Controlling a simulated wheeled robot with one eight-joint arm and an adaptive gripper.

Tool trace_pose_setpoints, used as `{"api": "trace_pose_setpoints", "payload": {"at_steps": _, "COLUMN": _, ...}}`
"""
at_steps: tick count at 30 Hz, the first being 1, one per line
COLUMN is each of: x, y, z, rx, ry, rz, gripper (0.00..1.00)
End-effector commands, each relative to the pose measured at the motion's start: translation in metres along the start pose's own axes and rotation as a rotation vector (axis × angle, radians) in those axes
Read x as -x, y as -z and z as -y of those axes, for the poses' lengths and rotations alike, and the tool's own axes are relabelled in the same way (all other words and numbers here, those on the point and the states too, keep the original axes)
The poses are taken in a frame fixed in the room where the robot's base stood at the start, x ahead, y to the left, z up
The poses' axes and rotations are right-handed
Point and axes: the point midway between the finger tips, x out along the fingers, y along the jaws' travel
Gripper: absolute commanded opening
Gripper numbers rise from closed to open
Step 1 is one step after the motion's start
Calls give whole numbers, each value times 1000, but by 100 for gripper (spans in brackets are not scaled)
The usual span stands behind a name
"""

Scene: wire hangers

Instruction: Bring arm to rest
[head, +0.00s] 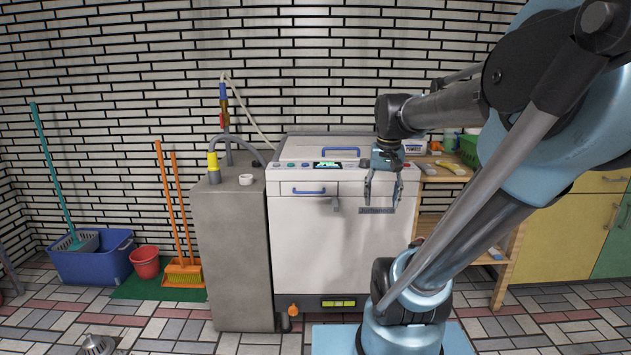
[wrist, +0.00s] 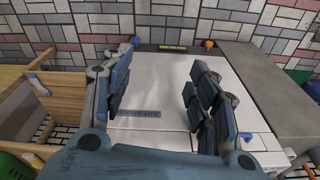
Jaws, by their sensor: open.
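My gripper (head: 382,200) hangs from the end of my raised arm, fingers pointing down, in front of the upper front of a white washing machine (head: 312,240). In the wrist view my gripper (wrist: 162,88) has its two blue fingers wide apart, with nothing between them but the machine's white front (wrist: 165,80) behind. The gripper is open and empty. I cannot tell how small the gap between fingertips and machine front is. No wire hanger shows clearly in either view.
A grey concrete counter (head: 235,255) with a yellow-handled tap stands left of the machine. A wooden shelf (head: 505,265) stands to its right, partly hidden by my arm. Brooms (head: 183,272), a red bucket (head: 145,262) and a blue basket (head: 92,262) stand at the left wall.

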Motion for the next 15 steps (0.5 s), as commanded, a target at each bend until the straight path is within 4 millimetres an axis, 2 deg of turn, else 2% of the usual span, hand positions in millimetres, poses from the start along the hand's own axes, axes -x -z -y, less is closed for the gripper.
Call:
{"api": "trace_pose_setpoints", "payload": {"at_steps": 1, "x": -12, "y": -17, "z": -3, "rx": 18, "ry": 1, "rz": -6, "gripper": 54}}
{"api": "trace_pose_setpoints", "payload": {"at_steps": 9, "x": -70, "y": -86, "z": -16, "rx": 123, "ry": 4, "rz": -38, "gripper": 54}}
{"api": "trace_pose_setpoints", "payload": {"at_steps": 15, "x": -106, "y": -120, "z": -22, "rx": 180, "ry": 4, "rz": -55, "gripper": 54}}
